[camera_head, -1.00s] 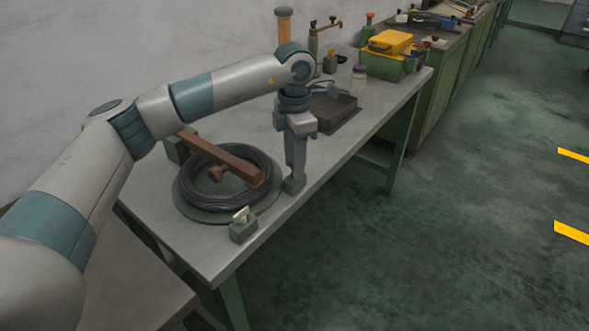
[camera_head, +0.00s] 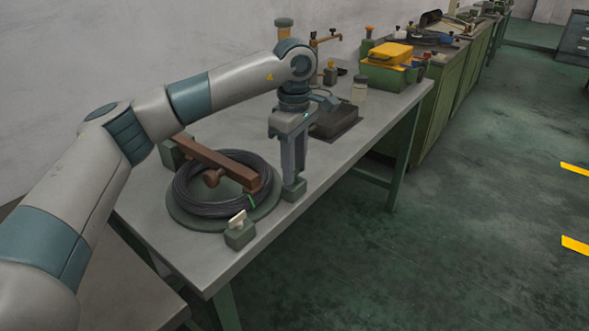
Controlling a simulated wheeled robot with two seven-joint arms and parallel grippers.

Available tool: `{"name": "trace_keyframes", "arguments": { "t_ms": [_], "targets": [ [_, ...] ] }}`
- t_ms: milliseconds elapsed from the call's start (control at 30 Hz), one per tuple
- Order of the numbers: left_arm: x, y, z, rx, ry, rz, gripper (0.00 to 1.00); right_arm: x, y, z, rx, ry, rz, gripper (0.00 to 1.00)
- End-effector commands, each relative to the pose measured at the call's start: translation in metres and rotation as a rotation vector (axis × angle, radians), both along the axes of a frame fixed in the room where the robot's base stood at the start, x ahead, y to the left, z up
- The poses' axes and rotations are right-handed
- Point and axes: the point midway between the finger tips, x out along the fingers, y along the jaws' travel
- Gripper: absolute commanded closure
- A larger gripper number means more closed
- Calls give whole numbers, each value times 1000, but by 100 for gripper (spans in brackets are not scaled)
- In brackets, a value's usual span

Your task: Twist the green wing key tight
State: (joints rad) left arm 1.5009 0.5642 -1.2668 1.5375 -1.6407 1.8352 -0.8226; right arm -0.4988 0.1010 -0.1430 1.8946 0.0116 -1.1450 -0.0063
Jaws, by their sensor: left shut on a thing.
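My left gripper (camera_head: 292,178) points straight down, shut, with its fingertips at the top of a small grey-green block (camera_head: 294,190) near the table's front edge. The green wing key is hidden between the fingers, so its angle cannot be seen. A second small block (camera_head: 239,235) stands to the left, with a cream wing key (camera_head: 237,220) upright on it and clear of the gripper. My right gripper is out of view.
Left of the gripper, a dark cable coil (camera_head: 187,190) lies on a round green plate (camera_head: 190,219) under a brown bar (camera_head: 215,160). Behind are a dark tray (camera_head: 338,125), a jar (camera_head: 359,88) and a green crate (camera_head: 385,76). The table (camera_head: 345,163) is bare right of the gripper.

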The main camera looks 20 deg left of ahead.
Motion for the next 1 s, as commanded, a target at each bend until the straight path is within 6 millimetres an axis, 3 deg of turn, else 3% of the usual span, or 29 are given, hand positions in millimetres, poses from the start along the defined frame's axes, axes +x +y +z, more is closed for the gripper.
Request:
{"name": "trace_keyframes", "arguments": {
  "t_ms": [300,767,800,867,1000],
  "targets": [
    [1,0,2,-1,-5,-135,88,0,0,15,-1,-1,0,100],
    [1,0,2,-1,-5,-157,88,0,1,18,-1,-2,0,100],
    [1,0,2,-1,-5,-157,63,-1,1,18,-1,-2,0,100],
    [1,0,2,-1,-5,-157,49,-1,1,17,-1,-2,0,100],
    [1,0,2,-1,-3,-156,47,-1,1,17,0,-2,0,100]
  ]
}}
